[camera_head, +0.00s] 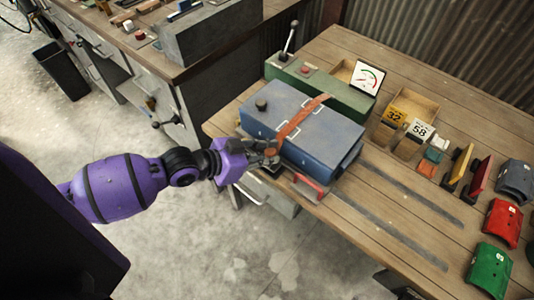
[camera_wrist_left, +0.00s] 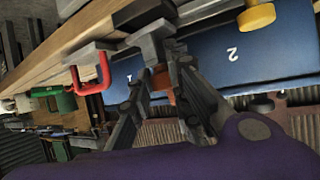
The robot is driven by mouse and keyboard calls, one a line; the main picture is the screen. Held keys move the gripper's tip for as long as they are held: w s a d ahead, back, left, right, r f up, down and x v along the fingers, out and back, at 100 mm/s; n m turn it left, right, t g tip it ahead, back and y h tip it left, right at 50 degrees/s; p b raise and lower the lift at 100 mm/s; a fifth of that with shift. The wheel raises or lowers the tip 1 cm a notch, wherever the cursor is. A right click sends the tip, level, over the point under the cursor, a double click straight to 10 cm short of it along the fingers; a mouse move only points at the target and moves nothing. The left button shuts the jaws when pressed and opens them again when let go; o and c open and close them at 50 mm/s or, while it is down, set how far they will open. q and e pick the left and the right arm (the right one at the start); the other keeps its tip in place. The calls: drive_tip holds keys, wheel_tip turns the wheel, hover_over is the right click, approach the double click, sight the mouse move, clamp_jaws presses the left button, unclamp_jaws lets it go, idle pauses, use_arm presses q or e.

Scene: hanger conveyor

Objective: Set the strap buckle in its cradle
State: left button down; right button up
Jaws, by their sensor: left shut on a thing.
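A blue case (camera_head: 300,118) lies on the wooden table, with an orange-brown strap (camera_head: 302,117) across its top and down its near side. My left gripper (camera_head: 268,158) is at the case's near side, beside the table edge. It is shut on the strap's buckle end, which shows as an orange patch (camera_wrist_left: 164,82) between the fingers (camera_wrist_left: 160,92) in the left wrist view. The fingers hide most of the buckle. A grey metal block (camera_wrist_left: 153,42) is just beyond the fingertips; I cannot tell whether it is the cradle or touches the buckle. My right gripper is not in view.
A red handle (camera_head: 309,186) stands at the table edge close to the gripper. A green box (camera_head: 330,92) with a lever and gauge is behind the case.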

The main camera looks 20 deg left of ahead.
use_arm(q)
drive_tip(key=shift+f, duration=0.45)
drive_tip(key=shift+f+b, duration=0.4)
drive_tip(key=shift+f, duration=0.05)
drive_tip(key=c, duration=1.6)
unclamp_jaws()
drive_tip(key=shift+o, duration=0.2)
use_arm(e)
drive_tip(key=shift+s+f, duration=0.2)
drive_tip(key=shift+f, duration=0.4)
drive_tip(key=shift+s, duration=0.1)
use_arm(q)
drive_tip(key=v, duration=1.2)
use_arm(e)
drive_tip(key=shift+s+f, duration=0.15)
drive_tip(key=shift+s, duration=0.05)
use_arm(q)
drive_tip(key=shift+s+d, duration=0.1)
